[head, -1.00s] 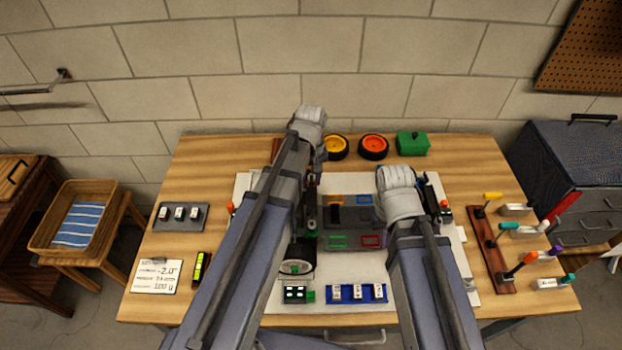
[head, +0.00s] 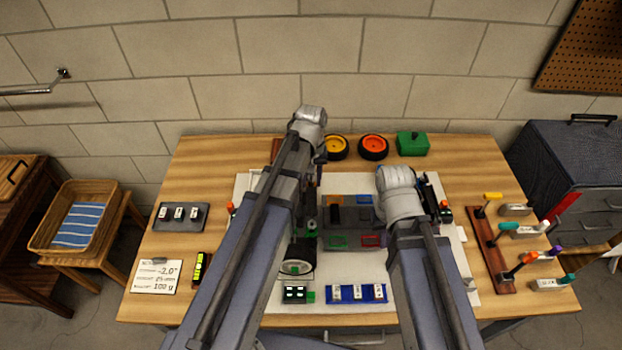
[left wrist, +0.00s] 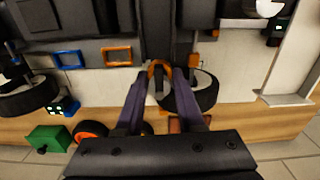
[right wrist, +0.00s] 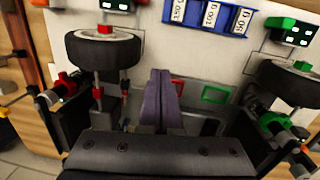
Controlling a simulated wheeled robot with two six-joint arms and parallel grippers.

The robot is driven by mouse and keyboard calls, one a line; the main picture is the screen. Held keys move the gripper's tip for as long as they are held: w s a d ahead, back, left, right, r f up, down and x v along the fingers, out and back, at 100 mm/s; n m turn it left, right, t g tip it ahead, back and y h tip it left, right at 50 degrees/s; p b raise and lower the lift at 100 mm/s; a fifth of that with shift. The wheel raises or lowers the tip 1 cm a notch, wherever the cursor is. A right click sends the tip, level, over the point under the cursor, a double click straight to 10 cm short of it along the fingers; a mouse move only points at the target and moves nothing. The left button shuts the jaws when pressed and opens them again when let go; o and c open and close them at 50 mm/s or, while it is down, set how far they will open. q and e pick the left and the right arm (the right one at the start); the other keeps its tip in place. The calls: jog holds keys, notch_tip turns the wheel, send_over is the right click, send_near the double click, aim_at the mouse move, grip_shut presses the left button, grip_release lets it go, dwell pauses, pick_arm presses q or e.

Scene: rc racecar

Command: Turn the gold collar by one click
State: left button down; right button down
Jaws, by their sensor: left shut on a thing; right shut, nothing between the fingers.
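The gold collar (left wrist: 157,67) shows in the left wrist view as an orange-gold ring around a dark upright part, beside a wheel (left wrist: 194,92). My left gripper (left wrist: 163,78) is shut on it, one finger on each side; the fingers partly cover the ring. In the head view my left arm hides the collar. My right gripper (right wrist: 158,78) is shut and empty, its fingers together over the car's middle. A red collar (right wrist: 66,85) and a green collar (right wrist: 272,123) show at other corners in the right wrist view.
Two loose wheels (head: 373,147) and a green box (head: 412,143) stand at the back. A tool rack (head: 491,250) is at the right, a spec card (head: 157,276) at the left.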

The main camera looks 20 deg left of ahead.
pick_arm(q)
jog(key=m, duration=0.7)
jog(key=shift+d, duration=0.1)
dwell(0.5)
jog(key=c, duration=0.5)
grip_release()
jog(key=shift+r, duration=0.1)
notch_tip(320, 180, up, 8)
jog(key=p, duration=0.8)
jog(key=shift+f, duration=0.2)
